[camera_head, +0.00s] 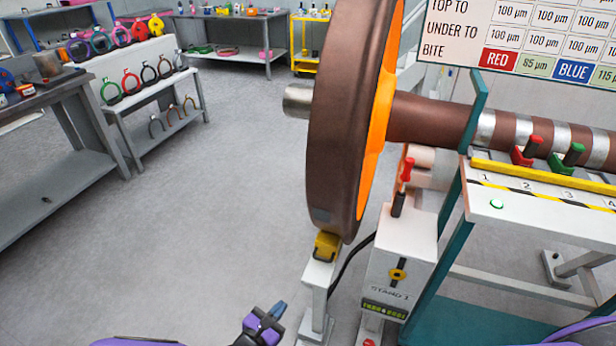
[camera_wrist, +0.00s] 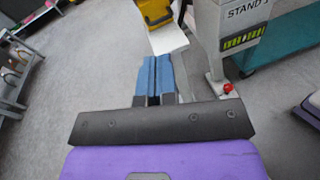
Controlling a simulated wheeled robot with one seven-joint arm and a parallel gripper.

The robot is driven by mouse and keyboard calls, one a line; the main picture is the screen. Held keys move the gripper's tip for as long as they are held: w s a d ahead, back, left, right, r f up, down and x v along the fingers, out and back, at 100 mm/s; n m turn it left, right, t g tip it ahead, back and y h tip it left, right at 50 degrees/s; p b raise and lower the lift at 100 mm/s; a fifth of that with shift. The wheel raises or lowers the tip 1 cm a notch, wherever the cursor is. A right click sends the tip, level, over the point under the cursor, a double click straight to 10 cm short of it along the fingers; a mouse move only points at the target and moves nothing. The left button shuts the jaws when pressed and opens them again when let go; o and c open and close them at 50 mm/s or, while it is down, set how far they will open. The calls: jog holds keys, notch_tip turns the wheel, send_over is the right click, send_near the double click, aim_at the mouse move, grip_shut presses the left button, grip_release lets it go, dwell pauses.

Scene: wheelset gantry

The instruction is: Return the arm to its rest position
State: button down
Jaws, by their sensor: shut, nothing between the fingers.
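My gripper (camera_head: 277,311) shows at the bottom of the head view, low in front of the wheel stand, with purple and black parts of my arm behind it. In the wrist view my gripper (camera_wrist: 158,62) has its two blue fingers side by side, shut with nothing between them. The fingertips point toward the yellow block (camera_wrist: 156,12) on its white post and appear apart from it. Most of my arm is out of view.
A large brown wheel (camera_head: 340,120) on an axle stands above the yellow block (camera_head: 327,246). The STAND 1 box (camera_head: 401,255) is right of my gripper. A numbered white bench (camera_head: 530,205) stands further right. Grey floor (camera_head: 200,230) is clear to the left, before shelves (camera_head: 150,95).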

jog(key=w+d+r+m+g, duration=0.3)
jog(key=d+r+m+g, duration=0.1)
jog(key=r, duration=0.8)
jog(key=w+d+r+m+g+y, duration=0.1)
jog(key=w+d+r+m+g, duration=0.2)
jog(key=d+r+m, duration=0.4)
jog(key=w+d+r+m+g+y, duration=0.1)
jog(key=w+d+r+m+g, duration=0.3)
jog(key=r, duration=1.3)
jog(key=shift+d+r+m+g, duration=0.2)
jog(key=shift+d+m+g, duration=0.15)
jog(key=shift+d+g, duration=0.2)
jog(key=shift+d+r+m+g, duration=0.2)
jog(key=shift+d+m+g, duration=0.15)
jog(key=shift+d+g, duration=0.2)
jog(key=s+d+r+m+y, duration=0.3)
jog(key=d+r, duration=0.4)
jog(key=s+d+r+m+y, duration=0.2)
jog(key=s+d+r+m, duration=0.15)
jog(key=d+r, duration=0.35)
jog(key=s+d+r+m+t+y, duration=0.1)
jog(key=s+d+r+m+t, duration=0.1)
jog(key=s, duration=0.4)
jog(key=s+d+r+m+t+y, duration=0.1)
jog(key=s+d+r+m+t, duration=0.1)
jog(key=s, duration=0.5)
jog(key=shift+s+d+r+m, duration=0.15)
jog(key=shift+d+r+m, duration=0.4)
jog(key=shift+d+r, duration=0.85)
